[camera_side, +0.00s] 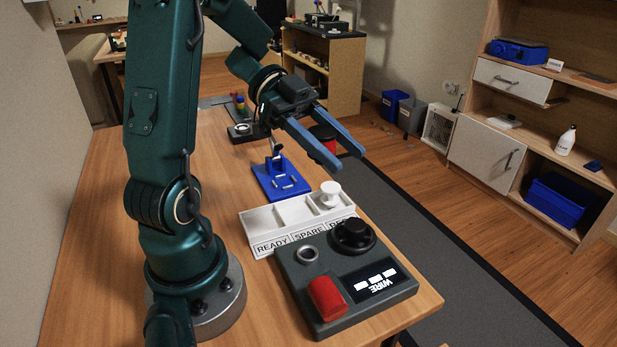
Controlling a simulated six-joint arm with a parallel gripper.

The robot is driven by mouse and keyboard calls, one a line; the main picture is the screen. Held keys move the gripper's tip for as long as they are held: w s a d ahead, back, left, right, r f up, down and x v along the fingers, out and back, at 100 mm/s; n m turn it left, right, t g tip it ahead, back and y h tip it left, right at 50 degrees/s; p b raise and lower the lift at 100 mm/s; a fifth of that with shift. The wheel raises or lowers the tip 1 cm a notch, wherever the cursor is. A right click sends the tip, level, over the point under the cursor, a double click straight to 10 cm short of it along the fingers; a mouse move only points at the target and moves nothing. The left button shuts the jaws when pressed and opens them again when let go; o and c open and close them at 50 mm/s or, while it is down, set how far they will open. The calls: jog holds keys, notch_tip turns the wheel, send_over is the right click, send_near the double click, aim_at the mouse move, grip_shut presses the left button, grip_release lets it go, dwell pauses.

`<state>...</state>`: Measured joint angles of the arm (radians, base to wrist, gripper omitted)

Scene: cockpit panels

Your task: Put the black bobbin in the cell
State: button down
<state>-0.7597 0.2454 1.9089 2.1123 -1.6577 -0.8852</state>
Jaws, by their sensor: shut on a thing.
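My gripper (348,158) has two long blue fingers and is over the far right part of the table, above and behind the tray. It is shut on a round thing with a dark top and red side, which I take to be the black bobbin (322,133); the fingers partly hide it. The white tray (262,222) has three cells in a row. The left and middle cells look empty. A white bobbin (330,194) stands upright in the right cell.
A blue fixture (280,180) stands behind the tray. The table's right edge is close to the tray.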

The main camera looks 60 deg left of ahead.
jog(key=s+a+f+m+g, duration=0.1)
jog(key=s+a+f, duration=0.4)
jog(key=s+a, duration=0.2)
jog(key=shift+s+a+h, duration=0.3)
jog(key=shift+a, duration=0.15)
send_over(318, 267)
notch_tip(318, 267, down, 7)
jog(key=shift+r, duration=0.1)
jog(key=shift+f, duration=1.9)
jog(key=shift+f, duration=0.15)
jog(key=shift+c, duration=1.6)
grip_release()
